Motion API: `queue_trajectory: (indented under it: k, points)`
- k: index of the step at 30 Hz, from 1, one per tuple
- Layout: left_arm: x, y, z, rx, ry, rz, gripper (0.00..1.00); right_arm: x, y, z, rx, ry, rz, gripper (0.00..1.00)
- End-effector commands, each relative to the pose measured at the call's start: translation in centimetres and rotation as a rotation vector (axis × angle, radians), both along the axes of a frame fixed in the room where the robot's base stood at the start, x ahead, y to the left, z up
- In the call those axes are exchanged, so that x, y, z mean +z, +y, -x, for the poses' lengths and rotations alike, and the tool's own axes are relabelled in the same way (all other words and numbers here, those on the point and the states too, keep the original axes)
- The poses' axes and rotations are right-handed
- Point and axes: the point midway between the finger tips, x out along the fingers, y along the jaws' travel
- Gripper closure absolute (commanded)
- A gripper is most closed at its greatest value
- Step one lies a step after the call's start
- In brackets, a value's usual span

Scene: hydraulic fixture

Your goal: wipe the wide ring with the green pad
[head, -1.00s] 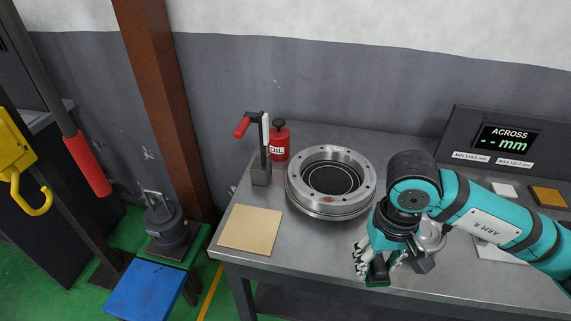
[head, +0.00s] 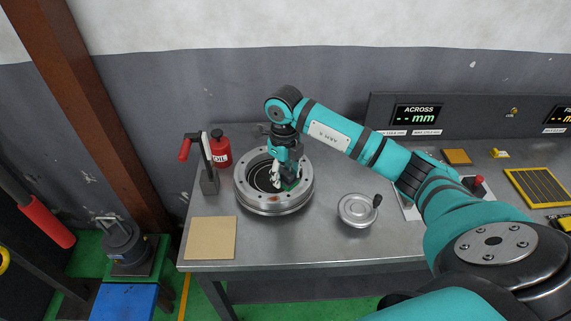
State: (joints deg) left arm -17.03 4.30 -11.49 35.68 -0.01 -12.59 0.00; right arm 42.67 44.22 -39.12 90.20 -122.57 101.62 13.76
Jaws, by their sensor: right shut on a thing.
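The wide ring (head: 272,203) is a thick silver metal ring with a dark open bore and bolt holes around its top face. It lies flat on the steel bench. My right gripper (head: 283,182) points down over the right part of the ring's opening. It is shut on the green pad (head: 291,186), of which only a small dark green edge shows at the ring's inner right side. The gripper hides the rest of the pad, and I cannot tell whether the pad touches the ring. My left gripper is not in view.
A red oil can (head: 220,150) and a red-handled lever stand (head: 208,178) stand left of the ring. A tan square (head: 211,238) lies front left. A round metal part with a dark knob (head: 358,210) sits to the right. An amber block (head: 457,157) and display panel (head: 418,116) are behind.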

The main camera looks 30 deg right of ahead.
Motion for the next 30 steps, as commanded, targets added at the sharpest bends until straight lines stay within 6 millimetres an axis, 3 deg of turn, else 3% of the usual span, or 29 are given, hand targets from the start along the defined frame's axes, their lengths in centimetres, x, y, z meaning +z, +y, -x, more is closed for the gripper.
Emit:
queue_trajectory:
  k: [8, 24, 30]
  points:
    - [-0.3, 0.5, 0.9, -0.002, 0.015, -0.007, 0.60, -0.8, -0.5, -0.2, -0.092, 0.004, 0.001, 0.94]
    - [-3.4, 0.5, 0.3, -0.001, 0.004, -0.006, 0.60, -5.8, -0.5, -0.2, -0.087, 0.002, 0.000, 0.94]
    - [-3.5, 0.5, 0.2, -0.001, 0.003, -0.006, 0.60, -6.1, -0.5, -0.2, -0.087, 0.002, 0.001, 0.94]
